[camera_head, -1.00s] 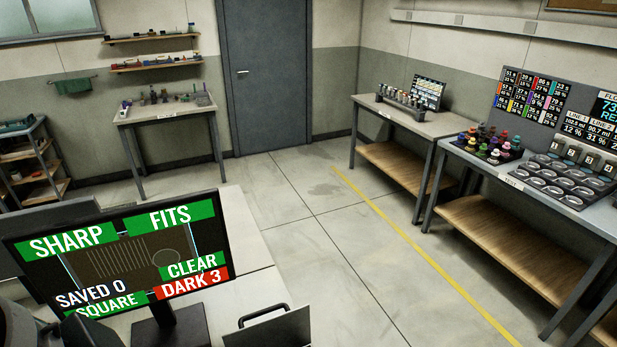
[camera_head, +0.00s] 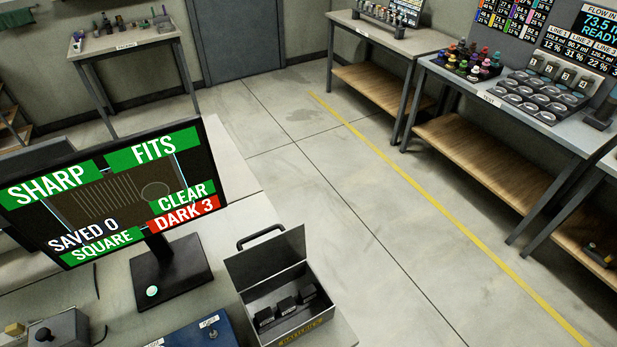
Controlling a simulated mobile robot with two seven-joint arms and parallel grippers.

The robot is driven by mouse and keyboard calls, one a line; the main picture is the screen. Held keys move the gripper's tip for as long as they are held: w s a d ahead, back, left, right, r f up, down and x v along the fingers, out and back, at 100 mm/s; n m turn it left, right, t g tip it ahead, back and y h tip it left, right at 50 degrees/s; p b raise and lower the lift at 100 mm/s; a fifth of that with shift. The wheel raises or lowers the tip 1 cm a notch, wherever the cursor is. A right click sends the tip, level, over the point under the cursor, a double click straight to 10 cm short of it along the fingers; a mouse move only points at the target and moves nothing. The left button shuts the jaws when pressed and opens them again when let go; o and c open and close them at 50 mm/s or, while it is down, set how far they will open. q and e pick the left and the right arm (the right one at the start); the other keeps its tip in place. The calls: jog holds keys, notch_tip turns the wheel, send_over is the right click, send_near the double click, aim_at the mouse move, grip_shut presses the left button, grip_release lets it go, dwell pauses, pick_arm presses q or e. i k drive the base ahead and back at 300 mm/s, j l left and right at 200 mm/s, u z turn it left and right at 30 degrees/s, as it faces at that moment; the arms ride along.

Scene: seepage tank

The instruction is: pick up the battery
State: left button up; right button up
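An open metal box (camera_head: 246,270) with a raised lid and handle stands near the right end of the near bench. Yellow lettering on its front appears to read "BATTERIES". Several dark batteries (camera_head: 286,306) lie inside it in a row. Neither of my grippers shows in the view.
A monitor (camera_head: 112,190) on a black stand is left of the box. A blue case (camera_head: 190,336) and a small grey device (camera_head: 62,328) sit at the bench's front. Benches with jars and cups (camera_head: 540,98) line the right. The floor (camera_head: 345,215) between is clear.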

aim_at(308, 293)
jog(key=z, duration=4.5)
jog(key=u, duration=4.5)
jog(key=i+l+u, duration=0.6)
jog(key=l+u, duration=0.2)
jog(key=l, duration=0.15)
jog(key=i+l+u, duration=0.25)
jog(key=l, duration=0.15)
jog(key=k, duration=0.1)
